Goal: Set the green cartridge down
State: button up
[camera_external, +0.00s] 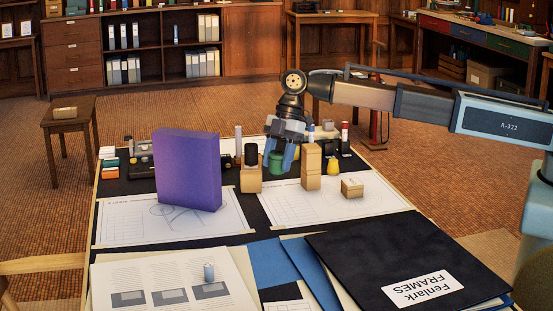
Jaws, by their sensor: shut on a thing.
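The green cartridge (277,162) is a short dark green cylinder near the back middle of the table. My gripper (282,158) points down with its blue fingers shut around it. The cartridge is between a wooden block with a black cylinder on top (251,170) at its left and a tall wooden block stack (311,166) at its right. I cannot tell whether its underside touches the table; the lower part is close to the dark surface and the paper sheets.
A large purple box (188,170) stands upright at the left. A small wooden block (352,188) and a yellow piece (333,166) are at the right. A black folder (410,255) covers the front right.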

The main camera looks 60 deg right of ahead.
jog(key=s+d, duration=0.6)
jog(key=s, duration=0.6)
jog(key=shift+s+f, duration=0.15)
jog(key=shift+f, duration=5.2)
jog(key=shift+f, duration=0.15)
jog(key=o, duration=1)
jog(key=v, duration=1.2)
jog(key=shift+w, duration=0.2)
